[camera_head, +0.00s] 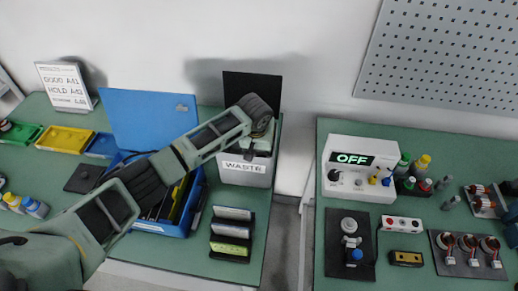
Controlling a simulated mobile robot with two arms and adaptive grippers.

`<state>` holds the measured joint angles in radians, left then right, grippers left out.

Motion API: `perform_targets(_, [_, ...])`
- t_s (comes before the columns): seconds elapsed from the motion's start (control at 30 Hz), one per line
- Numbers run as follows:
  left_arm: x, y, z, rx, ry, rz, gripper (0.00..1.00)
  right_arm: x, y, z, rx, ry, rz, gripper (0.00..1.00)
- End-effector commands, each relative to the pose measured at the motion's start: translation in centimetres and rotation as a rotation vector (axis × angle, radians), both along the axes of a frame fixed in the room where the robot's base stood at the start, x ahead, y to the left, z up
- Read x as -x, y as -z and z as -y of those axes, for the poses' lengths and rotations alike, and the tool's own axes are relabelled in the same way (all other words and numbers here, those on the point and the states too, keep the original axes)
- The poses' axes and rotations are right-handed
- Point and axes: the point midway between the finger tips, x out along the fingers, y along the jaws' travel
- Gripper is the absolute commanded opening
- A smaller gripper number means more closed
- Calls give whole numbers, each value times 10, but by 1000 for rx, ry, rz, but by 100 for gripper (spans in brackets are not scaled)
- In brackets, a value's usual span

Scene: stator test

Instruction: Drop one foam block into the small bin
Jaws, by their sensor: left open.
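The small bin (244,178) is white, with a WASTE label on its front, and stands near the back edge of the left bench. My left arm reaches in from the lower left, and my left gripper (262,126) is open over the bin. The fingertips are small and partly hidden, and something pale and dark shows below them at the bin's mouth. I cannot tell whether that is a foam block. No foam block can be clearly made out. My right gripper is not in view.
A blue box (176,228) with an upright lid (150,118) stands under my left arm. A dark rack (231,234) of labelled cards sits in front of the bin. A dark panel (252,89) stands behind it. A gap separates the right bench, which holds a tester (360,168).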

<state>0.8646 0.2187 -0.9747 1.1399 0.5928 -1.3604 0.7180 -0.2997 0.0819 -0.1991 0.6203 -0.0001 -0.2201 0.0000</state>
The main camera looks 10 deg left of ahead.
Motion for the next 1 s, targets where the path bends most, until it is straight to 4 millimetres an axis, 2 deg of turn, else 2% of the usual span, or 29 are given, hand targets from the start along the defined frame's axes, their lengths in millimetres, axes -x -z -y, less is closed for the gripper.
perform_targets(0.2, [0, -2, 2, 3, 3, 2, 46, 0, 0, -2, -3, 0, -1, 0])
perform_targets(0.33, [3, -13, 2, 4, 3, 2, 46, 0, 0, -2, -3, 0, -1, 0])
perform_targets(0.47, [10, -35, 2, 5, 4, 5, 46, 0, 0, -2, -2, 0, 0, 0])
perform_targets(0.7, [25, -84, 1, 4, 2, 4, 46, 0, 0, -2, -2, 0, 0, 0])
perform_targets(1.0, [35, -117, -1, 2, 1, 1, 46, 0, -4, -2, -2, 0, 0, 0])
